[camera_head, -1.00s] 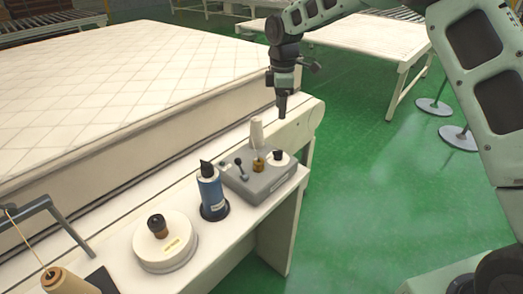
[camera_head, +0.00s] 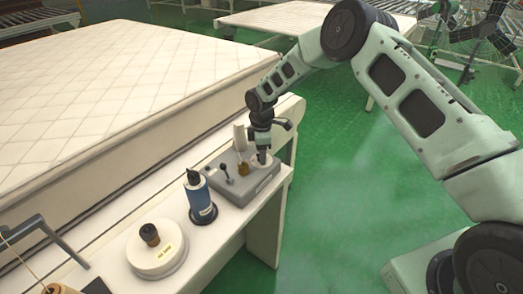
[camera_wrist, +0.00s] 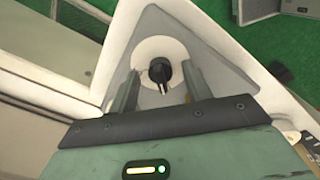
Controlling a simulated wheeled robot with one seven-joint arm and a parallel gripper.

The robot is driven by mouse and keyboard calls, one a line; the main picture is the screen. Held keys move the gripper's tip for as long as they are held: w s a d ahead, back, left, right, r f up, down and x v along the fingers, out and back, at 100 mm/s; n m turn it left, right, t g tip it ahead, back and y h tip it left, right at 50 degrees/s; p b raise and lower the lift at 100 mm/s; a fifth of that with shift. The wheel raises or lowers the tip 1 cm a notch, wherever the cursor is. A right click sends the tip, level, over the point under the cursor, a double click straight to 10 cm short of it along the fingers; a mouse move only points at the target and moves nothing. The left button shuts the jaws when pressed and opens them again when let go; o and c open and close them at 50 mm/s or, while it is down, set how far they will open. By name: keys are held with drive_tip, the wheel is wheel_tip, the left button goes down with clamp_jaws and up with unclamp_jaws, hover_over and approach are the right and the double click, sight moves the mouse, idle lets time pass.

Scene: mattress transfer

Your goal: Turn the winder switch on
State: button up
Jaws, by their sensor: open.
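A grey control box (camera_head: 257,188) sits on the white bench. A small lever (camera_head: 226,172) stands on its left part, and a brass-coloured piece (camera_head: 243,169) stands near its middle. A white disc (camera_head: 268,162) is at its right end. My gripper (camera_head: 262,154) points down over that disc and hides the black knob there. In the wrist view the black knob (camera_wrist: 160,70) is on its white round base (camera_wrist: 147,50), between the two open fingers of my gripper (camera_wrist: 161,80). I cannot tell whether the fingers touch it.
A white cone (camera_head: 239,138) stands behind the box. A blue cylinder (camera_head: 198,196) and a round white unit with a dark knob (camera_head: 157,251) stand to its left. A quilted mattress (camera_head: 120,85) lies behind the bench. Green floor (camera_head: 335,200) is open on the right.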

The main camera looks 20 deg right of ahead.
drive_tip(key=shift+f, duration=0.35)
drive_tip(key=c, duration=1)
